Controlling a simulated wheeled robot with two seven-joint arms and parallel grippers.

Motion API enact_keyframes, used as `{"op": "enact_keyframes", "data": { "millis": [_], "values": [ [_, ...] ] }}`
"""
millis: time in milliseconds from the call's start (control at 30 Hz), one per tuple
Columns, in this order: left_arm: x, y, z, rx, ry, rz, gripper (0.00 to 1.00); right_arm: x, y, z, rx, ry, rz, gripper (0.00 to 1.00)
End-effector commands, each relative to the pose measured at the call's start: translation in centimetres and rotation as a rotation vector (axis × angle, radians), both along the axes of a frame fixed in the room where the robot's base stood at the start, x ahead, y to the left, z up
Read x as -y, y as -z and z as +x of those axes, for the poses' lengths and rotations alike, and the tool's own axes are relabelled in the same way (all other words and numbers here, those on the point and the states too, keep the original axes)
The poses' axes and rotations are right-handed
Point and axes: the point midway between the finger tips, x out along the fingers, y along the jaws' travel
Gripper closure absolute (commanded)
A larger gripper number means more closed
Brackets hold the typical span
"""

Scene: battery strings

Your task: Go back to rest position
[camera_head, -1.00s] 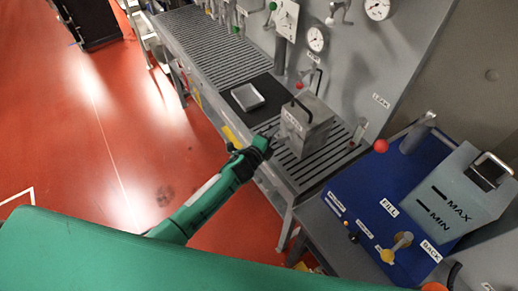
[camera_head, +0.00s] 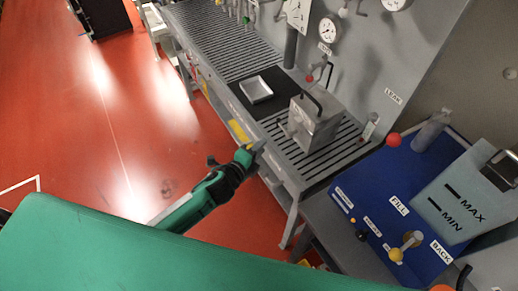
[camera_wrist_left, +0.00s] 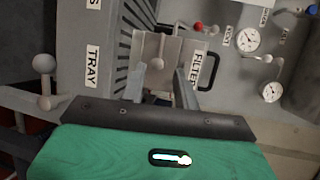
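My left gripper (camera_head: 257,147) is in front of the slatted bench's front edge, apart from the metal box with a black handle (camera_head: 314,122). The left wrist view shows its two grey fingers (camera_wrist_left: 161,80) spread, with nothing visibly held between them. Beyond the fingers, that view shows the box (camera_wrist_left: 172,52) with a FILTER label and a dark handle. My right gripper is in neither view.
The slatted bench (camera_head: 215,50) carries a black mat (camera_head: 277,84) with a small silver tray (camera_head: 256,90). A blue unit (camera_head: 372,190) with a MIN/MAX tank (camera_head: 455,205) stands at right. Gauges line the grey panel. Red floor at left is open.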

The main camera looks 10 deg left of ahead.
Motion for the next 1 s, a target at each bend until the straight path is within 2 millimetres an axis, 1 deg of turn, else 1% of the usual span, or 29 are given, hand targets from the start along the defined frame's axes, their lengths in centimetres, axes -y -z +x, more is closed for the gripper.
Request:
{"op": "enact_keyframes", "data": {
  "millis": [400,467,533,567,667,700,767,800,867,900,967,1000],
  "values": [
    [0.0,0.1,0.0,-0.001,-0.001,0.0,0.69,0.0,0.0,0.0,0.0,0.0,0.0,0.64],
    [-0.2,0.6,0.0,-0.014,-0.007,-0.006,0.69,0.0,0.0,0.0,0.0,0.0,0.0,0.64],
    [-0.7,2.3,-0.1,-0.054,-0.027,-0.025,0.69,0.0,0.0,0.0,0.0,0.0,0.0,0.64],
    [-1.1,3.4,-0.2,-0.08,-0.042,-0.04,0.69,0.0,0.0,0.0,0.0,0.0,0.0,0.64],
    [-2.9,8.7,-0.9,-0.206,-0.115,-0.103,0.69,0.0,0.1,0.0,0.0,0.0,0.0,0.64],
    [-3.8,11.3,-1.6,-0.269,-0.153,-0.139,0.69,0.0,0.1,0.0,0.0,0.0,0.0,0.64],
    [-5.2,15.3,-2.8,-0.364,-0.22,-0.194,0.69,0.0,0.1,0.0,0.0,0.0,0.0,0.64],
    [-6.1,18.0,-4.0,-0.427,-0.266,-0.232,0.69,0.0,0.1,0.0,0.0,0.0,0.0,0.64],
    [-7.5,21.7,-5.8,-0.516,-0.338,-0.287,0.69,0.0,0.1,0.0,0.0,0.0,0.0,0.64],
    [-8.3,24.2,-7.3,-0.575,-0.387,-0.323,0.69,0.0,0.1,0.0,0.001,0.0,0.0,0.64],
    [-9.5,27.7,-9.8,-0.658,-0.465,-0.376,0.69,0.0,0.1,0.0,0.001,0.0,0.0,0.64],
    [-10.1,29.8,-11.6,-0.711,-0.518,-0.411,0.69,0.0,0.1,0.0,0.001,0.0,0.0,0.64]
  ]
}}
